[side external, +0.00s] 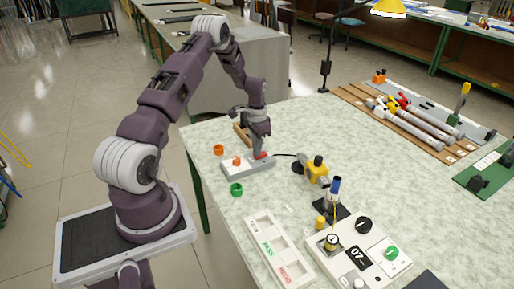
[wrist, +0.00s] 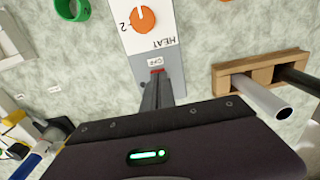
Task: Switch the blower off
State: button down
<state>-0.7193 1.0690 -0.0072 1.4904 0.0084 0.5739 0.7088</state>
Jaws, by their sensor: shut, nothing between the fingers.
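The blower's control box (side external: 250,168) is a light box near the table's left edge, with a cable at its right end. In the wrist view its white face (wrist: 148,38) carries an orange knob (wrist: 142,19), the word HEAT and an OFF label (wrist: 155,62). A red switch (wrist: 157,71) shows just below that label, mostly hidden by my fingertips. My gripper (wrist: 158,77) is shut and empty, its tips at the red switch. In the side view my gripper (side external: 261,151) points down over the box's right end. I cannot tell the switch's position.
A wooden rack (wrist: 262,68) with a grey tube and a dark rod stands right of the box in the wrist view. A green ring (side external: 236,189) and an orange ring (side external: 218,150) lie near the box. A yellow-and-black device (side external: 317,172) stands to its right.

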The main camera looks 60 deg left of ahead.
jog(key=shift+s+f, duration=0.6)
jog(key=shift+f, duration=0.05)
jog(key=shift+w+r, duration=0.35)
jog(key=shift+w, duration=0.55)
jog(key=shift+w+r, duration=0.15)
jog(key=shift+r, duration=0.05)
notch_tip(320, 180, up, 14)
jog(key=shift+s+r, duration=0.15)
jog(key=shift+s, duration=0.15)
